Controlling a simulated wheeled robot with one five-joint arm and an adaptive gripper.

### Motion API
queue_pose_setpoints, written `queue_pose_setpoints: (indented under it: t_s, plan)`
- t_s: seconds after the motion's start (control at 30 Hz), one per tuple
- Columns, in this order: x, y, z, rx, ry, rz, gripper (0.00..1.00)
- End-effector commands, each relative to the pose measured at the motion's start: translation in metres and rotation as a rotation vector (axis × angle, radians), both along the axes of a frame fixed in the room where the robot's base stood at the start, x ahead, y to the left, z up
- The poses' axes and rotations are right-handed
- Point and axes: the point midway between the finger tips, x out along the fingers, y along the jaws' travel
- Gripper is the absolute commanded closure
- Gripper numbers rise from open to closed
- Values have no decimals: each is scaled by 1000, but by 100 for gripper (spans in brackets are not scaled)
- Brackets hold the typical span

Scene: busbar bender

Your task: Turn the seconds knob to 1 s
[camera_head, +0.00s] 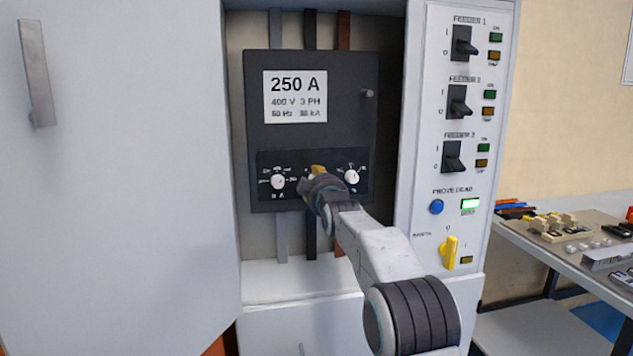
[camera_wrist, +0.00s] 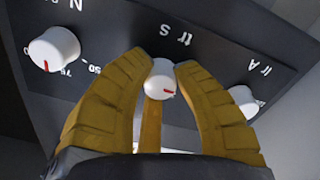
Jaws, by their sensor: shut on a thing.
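The seconds knob (camera_wrist: 161,80) is a small white knob with a red mark, under the label "tr s", which appears upside down in the wrist view. The red mark points to the lower right in that picture. In the head view my gripper (camera_head: 318,170) is at the dark knob panel (camera_head: 315,204) and hides this middle knob. The scale around the seconds knob is not readable.
White knobs flank it: the "Ir A" knob (camera_head: 278,181) and the "N" knob (camera_head: 352,177). Above is the dark breaker face with a 250 A label (camera_head: 295,96). A switch column (camera_head: 460,120) stands right. The open door (camera_head: 110,200) is at left, a workbench (camera_head: 570,270) far right.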

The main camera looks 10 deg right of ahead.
Motion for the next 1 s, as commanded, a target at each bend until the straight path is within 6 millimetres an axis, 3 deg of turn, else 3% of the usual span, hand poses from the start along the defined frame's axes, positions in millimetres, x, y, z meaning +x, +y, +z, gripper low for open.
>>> queue_pose_setpoints:
  t_s: [0.27,0.3,0.4,0.77,1.0]
  plan:
    - [1,0,-3,-1,6,0,100]
    - [1,0,-3,0,6,0,70]
    - [1,0,-3,0,6,0,61]
    - [-2,0,-1,1,2,0,61]
    - [-16,0,0,1,2,0,61]
